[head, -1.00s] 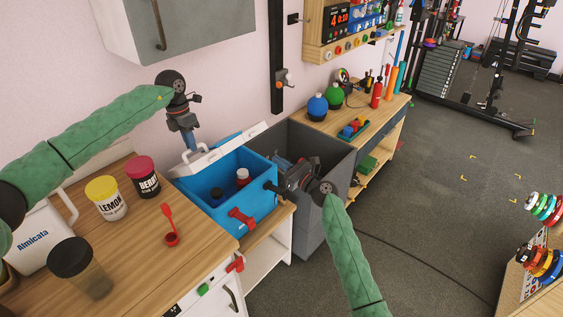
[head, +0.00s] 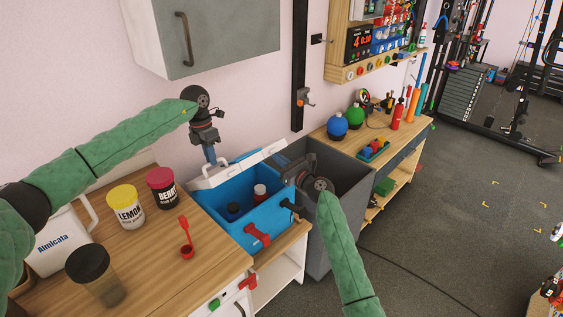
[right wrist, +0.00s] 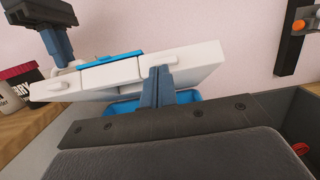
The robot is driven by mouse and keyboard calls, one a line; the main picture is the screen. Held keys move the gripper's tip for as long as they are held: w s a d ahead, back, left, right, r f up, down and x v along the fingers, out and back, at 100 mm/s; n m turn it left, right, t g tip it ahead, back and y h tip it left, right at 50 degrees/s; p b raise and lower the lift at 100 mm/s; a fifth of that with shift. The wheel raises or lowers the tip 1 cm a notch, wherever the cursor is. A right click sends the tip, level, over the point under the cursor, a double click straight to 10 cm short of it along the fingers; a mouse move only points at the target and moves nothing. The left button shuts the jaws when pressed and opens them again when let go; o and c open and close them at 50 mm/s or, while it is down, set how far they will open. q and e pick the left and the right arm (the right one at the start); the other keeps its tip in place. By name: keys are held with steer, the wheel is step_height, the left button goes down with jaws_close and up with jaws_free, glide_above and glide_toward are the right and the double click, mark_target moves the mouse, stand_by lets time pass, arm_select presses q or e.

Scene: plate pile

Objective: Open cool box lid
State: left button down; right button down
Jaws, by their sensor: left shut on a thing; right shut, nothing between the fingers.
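The cool box (head: 228,222) is blue and stands at the counter's end. Its white lid (head: 245,162) is raised and tilted at the back, so the inside shows. The lid also shows in the right wrist view (right wrist: 190,64). My left gripper (head: 211,161) points down at the lid's left end and is shut on the lid, at its white handle part; the exact contact is small. My right gripper (right wrist: 157,88) is shut and empty, in front of the lid's underside near the box's right end.
Lemon (head: 126,206) and berry (head: 162,187) tubs, a red scoop (head: 186,240) and a shaker (head: 92,270) stand on the counter.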

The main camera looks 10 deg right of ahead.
arm_select(q)
steer(key=shift+a+f, duration=0.3)
steer(key=shift+f, duration=0.1)
arm_select(e)
steer(key=shift+w+a+r, duration=0.25)
steer(key=shift+w+r, duration=0.1)
steer(key=shift+r, duration=0.25)
arm_select(q)
steer(key=shift+d, duration=0.1)
arm_select(e)
steer(key=shift+r, duration=0.1)
arm_select(q)
steer(key=c, duration=1.6)
jaws_free()
steer(key=shift+f, duration=0.1)
arm_select(e)
steer(key=shift+w+a, duration=0.1)
arm_select(q)
steer(key=shift+o, duration=0.7)
arm_select(e)
steer(key=shift+w+a, duration=0.1)
arm_select(q)
steer(key=shift+w+r, duration=0.1)
steer(key=shift+r, duration=0.1)
arm_select(e)
steer(key=shift+f, duration=0.2)
arm_select(q)
steer(key=shift+d, duration=0.1)
arm_select(e)
steer(key=shift+r, duration=0.1)
